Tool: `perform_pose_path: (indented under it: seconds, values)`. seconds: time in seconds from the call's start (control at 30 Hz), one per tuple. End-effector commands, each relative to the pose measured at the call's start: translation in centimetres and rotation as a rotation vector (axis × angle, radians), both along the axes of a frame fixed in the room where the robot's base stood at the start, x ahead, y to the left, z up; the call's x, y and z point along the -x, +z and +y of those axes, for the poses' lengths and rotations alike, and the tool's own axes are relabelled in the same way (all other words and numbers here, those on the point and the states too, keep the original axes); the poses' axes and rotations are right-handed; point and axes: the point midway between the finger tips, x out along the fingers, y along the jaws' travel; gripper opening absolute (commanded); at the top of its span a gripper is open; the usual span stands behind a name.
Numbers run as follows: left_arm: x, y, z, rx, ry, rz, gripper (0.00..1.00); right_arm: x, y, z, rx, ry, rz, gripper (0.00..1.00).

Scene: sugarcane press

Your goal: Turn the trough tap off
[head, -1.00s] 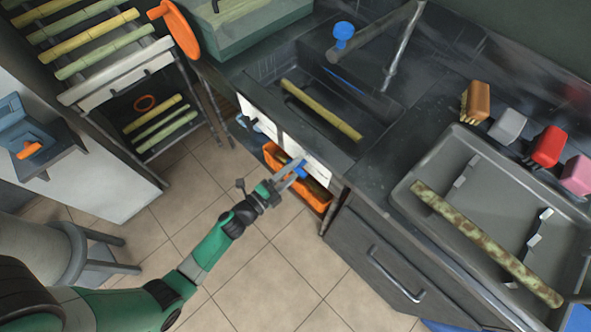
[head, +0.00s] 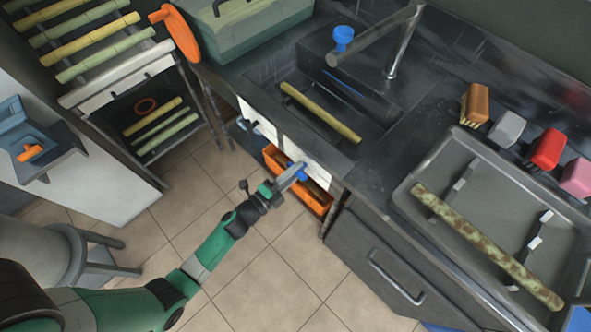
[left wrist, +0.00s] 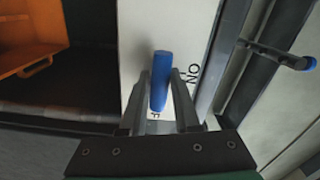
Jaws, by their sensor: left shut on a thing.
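The blue tap handle (left wrist: 159,80) is on a white panel below the sink counter; it also shows in the head view (head: 299,171). My left gripper (head: 293,177) is shut on it, with a finger on each side in the left wrist view (left wrist: 160,100). The handle's exact setting is hard to tell. The trough (head: 283,110) above holds a yellow-green cane (head: 320,112). My right gripper is not in view.
An orange bin (head: 318,199) stands below the panel. A second blue-tipped lever (left wrist: 290,60) is at the right of the wrist view. A blue knob (head: 343,37) sits near the faucet (head: 378,35). A grey tray (head: 480,180) holds a mottled cane.

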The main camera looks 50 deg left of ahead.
Motion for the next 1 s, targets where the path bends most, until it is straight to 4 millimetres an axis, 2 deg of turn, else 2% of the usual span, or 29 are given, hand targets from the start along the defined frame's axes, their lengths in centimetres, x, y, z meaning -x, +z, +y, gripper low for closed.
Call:
perform_pose_path:
  seconds: [0.17,0.2,0.33,0.6,0.73,0.87,1.0]
  values:
    - [0.0,0.0,0.0,0.006,0.001,-0.001,0.0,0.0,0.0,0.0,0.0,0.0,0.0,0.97]
    - [0.0,0.0,0.0,0.006,0.001,-0.001,0.34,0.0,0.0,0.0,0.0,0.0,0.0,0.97]
    - [0.0,0.0,0.0,0.005,0.0,-0.001,0.57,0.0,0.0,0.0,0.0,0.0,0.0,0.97]
    - [0.0,0.0,0.0,0.003,0.0,0.0,0.58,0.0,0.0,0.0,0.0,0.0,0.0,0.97]
    - [0.9,0.1,0.0,0.003,0.001,0.001,0.58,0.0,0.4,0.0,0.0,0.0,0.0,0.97]
    - [3.3,0.2,-0.1,0.004,0.002,0.003,0.58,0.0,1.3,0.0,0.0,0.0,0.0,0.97]
    - [6.8,0.3,-0.2,0.005,0.005,0.005,0.58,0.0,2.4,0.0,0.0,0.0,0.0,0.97]
